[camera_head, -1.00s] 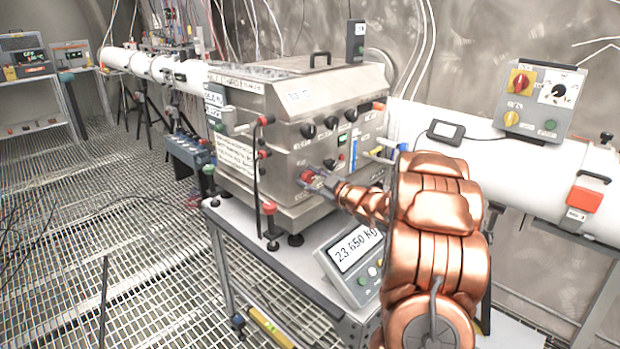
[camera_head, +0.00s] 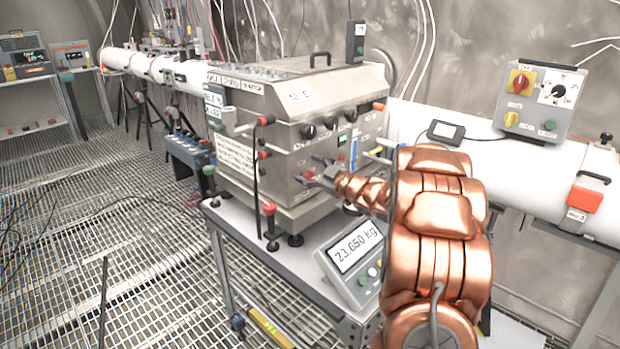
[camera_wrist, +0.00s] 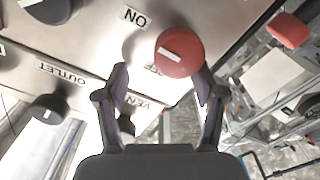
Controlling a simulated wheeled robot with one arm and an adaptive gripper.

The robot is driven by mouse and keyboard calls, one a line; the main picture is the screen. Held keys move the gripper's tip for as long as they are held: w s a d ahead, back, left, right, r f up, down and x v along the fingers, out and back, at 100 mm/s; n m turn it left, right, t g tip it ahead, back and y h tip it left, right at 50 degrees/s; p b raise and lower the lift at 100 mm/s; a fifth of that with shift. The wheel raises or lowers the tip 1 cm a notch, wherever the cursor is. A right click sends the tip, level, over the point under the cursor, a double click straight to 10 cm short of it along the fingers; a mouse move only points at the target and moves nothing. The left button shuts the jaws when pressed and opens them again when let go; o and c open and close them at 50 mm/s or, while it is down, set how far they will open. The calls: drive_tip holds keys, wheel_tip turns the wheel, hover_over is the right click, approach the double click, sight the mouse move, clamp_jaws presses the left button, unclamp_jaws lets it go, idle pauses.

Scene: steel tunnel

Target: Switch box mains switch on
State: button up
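A grey switch box (camera_head: 549,75) is mounted at the right above the white pipe. It carries a red rotary switch on a yellow plate (camera_head: 520,82); its exact setting is too small to read. My gripper (camera_head: 313,171) is away from it, at the front of the steel cabinet (camera_head: 240,108) left of centre. In the wrist view my gripper (camera_wrist: 163,75) is open and empty. A round red knob (camera_wrist: 180,52) with a white mark lies just beyond the fingertips, near the right one, beside an "ON" label. Contact with the knob cannot be told.
A scale display (camera_head: 352,255) stands on the cart below my arm. Black knobs (camera_head: 330,123) line the cabinet front. A red-topped post (camera_head: 269,222) stands left of my gripper. A small black device (camera_head: 446,132) sits on the white pipe.

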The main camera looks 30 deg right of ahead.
sight(303, 143)
wheel_tip(303, 143, up, 7)
drive_tip(key=shift+f, duration=0.1)
drive_tip(key=shift+d, duration=0.1)
idle(0.6)
drive_tip(key=m+h, duration=0.1)
drive_tip(key=d+m+h, duration=0.1)
drive_tip(key=h, duration=0.1)
drive_tip(key=shift+w+f, duration=0.1)
drive_tip(key=shift+w, duration=0.05)
drive_tip(key=shift+s+m+g+h+p, duration=0.3)
drive_tip(key=shift+m+g+h, duration=0.4)
drive_tip(key=shift+h, duration=0.4)
drive_tip(key=shift+s+a+m+g+h, duration=0.1)
drive_tip(key=shift+s+m+g+h, duration=0.1)
drive_tip(key=shift+m+g+h, duration=0.15)
drive_tip(key=s+a+f+m+g, duration=0.1)
drive_tip(key=s+a+f+g, duration=0.3)
drive_tip(key=s+a, duration=0.5)
drive_tip(key=s+a+f+m+g+y+p, duration=0.1)
drive_tip(key=s+a+f+g, duration=0.3)
drive_tip(key=s, duration=1.8)
drive_tip(key=s+a+f+m+g+y+p, duration=0.1)
drive_tip(key=s+a+f+m+g, duration=0.2)
drive_tip(key=s+a+g, duration=0.6)
drive_tip(key=s+a+f, duration=0.1)
drive_tip(key=s+a, duration=0.6)
drive_tip(key=shift+a+f, duration=0.15)
drive_tip(key=shift+f, duration=0.25)
